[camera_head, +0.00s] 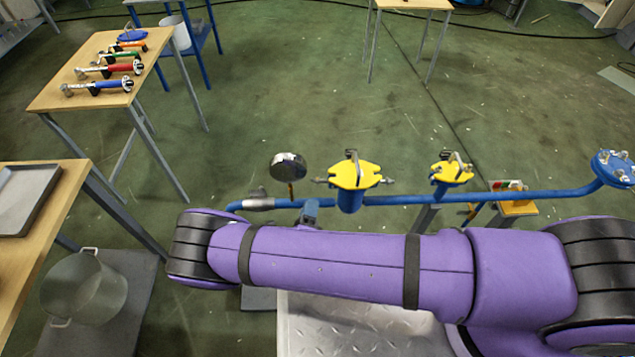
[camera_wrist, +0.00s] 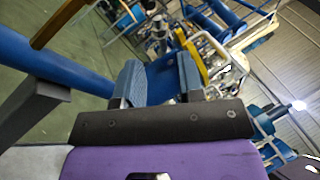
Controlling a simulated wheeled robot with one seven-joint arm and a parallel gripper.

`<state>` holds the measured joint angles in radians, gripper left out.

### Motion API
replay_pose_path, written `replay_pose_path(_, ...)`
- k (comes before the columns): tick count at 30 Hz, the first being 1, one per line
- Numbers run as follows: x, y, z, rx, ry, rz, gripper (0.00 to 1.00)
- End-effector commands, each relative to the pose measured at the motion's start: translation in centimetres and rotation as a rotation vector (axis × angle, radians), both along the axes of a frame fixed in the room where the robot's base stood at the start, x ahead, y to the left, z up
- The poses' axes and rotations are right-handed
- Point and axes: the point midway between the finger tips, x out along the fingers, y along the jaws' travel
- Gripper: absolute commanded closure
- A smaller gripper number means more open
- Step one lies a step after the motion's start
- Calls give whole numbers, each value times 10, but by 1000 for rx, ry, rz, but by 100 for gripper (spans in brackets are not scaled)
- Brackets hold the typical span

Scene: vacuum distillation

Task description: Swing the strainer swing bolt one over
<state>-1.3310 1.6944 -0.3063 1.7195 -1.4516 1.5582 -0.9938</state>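A blue vessel with a larger yellow lid (camera_head: 355,176) stands on the blue pipe in the head view, with a small metal bolt (camera_head: 321,181) sticking out at its left and another bolt (camera_head: 387,180) at its right. A smaller yellow lid (camera_head: 452,173) sits farther right. I cannot tell which bolt is number one. In the wrist view my gripper (camera_wrist: 158,72) has its two fingers apart, with blue surfaces showing between them. Yellow and metal parts (camera_wrist: 197,60) lie beyond the fingertips; I see no contact with them.
A blue pipe (camera_head: 405,200) runs across the front, with a round gauge (camera_head: 288,166) at its left and a blue flange (camera_head: 613,169) at its right. A table with several coloured tools (camera_head: 62,103) stands left. A metal pot (camera_head: 85,290) stands lower left.

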Motion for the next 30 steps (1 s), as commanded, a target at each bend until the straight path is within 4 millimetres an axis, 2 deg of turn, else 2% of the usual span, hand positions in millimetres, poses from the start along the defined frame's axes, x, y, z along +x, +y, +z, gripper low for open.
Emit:
replay_pose_path(6,36,-13,13,2,-1,-4,65)
replay_pose_path(12,60,-21,21,2,1,-3,65)
replay_pose_path(18,69,-24,24,2,0,-2,65)
replay_pose_path(26,70,-24,25,2,0,-2,65)
replay_pose_path(30,70,-24,25,2,0,-2,95)
